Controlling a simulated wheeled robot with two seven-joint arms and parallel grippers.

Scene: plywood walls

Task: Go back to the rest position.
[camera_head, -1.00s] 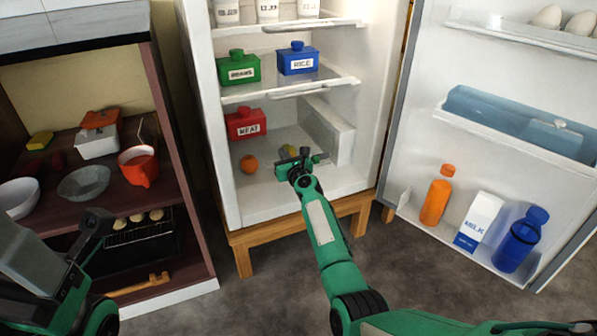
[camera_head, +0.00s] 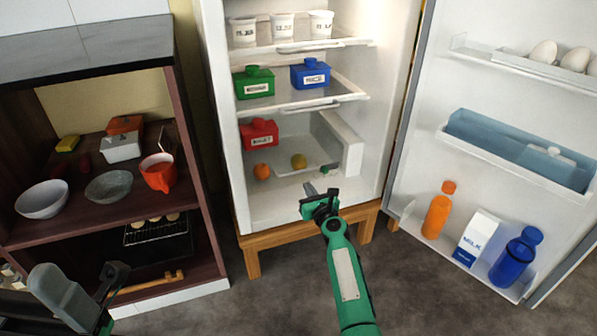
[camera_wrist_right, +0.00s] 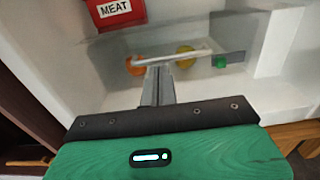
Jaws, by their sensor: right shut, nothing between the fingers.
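My right gripper (camera_head: 320,196) is at the front of the open fridge's bottom compartment, its jaws shut and empty. In the right wrist view its fingers (camera_wrist_right: 157,86) point into the fridge, with an orange fruit (camera_wrist_right: 135,65), a yellow fruit (camera_wrist_right: 185,49) and a small green thing (camera_wrist_right: 220,62) beyond them. My left arm shows at the lower left, in front of the brown shelf unit; the dark part at its end (camera_head: 115,274) does not show whether its jaws are open.
The fridge (camera_head: 292,212) holds a red MEAT box (camera_head: 258,134), green (camera_head: 254,82) and blue (camera_head: 310,74) boxes, and white cups. Its open door, at right, carries an orange bottle (camera_head: 437,212), milk carton (camera_head: 477,238) and blue bottle (camera_head: 516,258). The shelf unit (camera_head: 200,180) holds bowls. Floor in front is clear.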

